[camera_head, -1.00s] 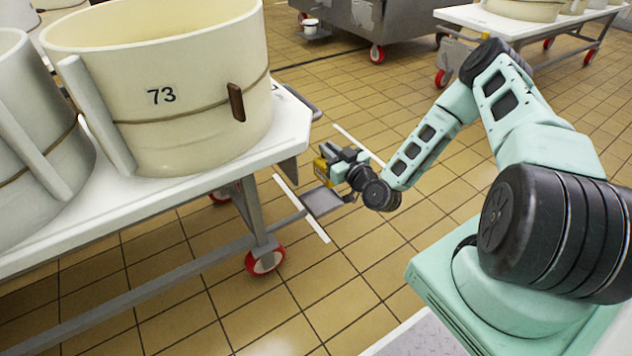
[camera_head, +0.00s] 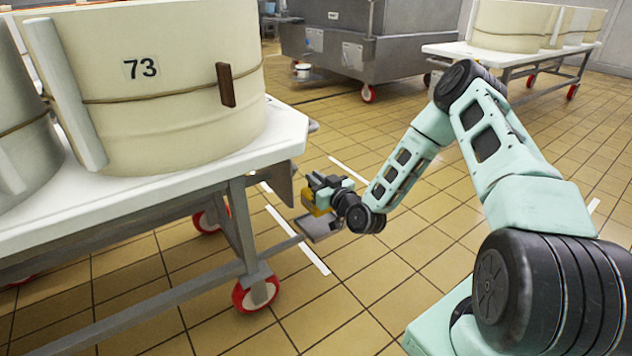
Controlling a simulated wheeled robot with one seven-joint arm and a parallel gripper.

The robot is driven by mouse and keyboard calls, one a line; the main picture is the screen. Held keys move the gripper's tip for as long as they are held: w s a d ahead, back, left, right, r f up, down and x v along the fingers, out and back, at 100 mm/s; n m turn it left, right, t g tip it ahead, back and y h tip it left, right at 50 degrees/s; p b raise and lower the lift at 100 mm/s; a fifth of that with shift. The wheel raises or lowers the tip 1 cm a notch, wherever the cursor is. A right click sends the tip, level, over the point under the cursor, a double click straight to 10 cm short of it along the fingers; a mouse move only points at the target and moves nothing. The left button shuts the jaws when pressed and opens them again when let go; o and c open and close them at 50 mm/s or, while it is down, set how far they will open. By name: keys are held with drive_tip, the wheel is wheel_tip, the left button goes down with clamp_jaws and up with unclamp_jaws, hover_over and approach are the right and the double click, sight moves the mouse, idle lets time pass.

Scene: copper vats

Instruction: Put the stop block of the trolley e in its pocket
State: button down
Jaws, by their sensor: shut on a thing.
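My gripper (camera_head: 322,186) is shut on a small yellow block, the stop block (camera_head: 319,204), at the end of the trolley (camera_head: 205,181). My gripper hides part of the block. A flat grey plate (camera_head: 323,227) sits just below it, joined by a bar to the trolley's frame. The block appears just above or behind the plate; I cannot tell whether they touch. No pocket opening can be made out. The trolley has a white top and grey metal legs.
A cream vat marked 73 (camera_head: 175,100) stands on the trolley, with another vat (camera_head: 22,140) at its left. A red caster (camera_head: 256,294) is under the near corner. A grey metal tank (camera_head: 330,40) and another trolley (camera_head: 500,55) stand behind. The tiled floor between is clear.

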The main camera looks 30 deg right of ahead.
drive_tip(key=shift+f+b, duration=2.5)
drive_tip(key=shift+f, duration=0.5)
drive_tip(key=shift+f+b, duration=0.3)
drive_tip(key=shift+f, duration=0.3)
drive_tip(key=c, duration=1.4)
unclamp_jaws()
drive_tip(key=shift+o, duration=0.2)
drive_tip(key=shift+s, duration=0.1)
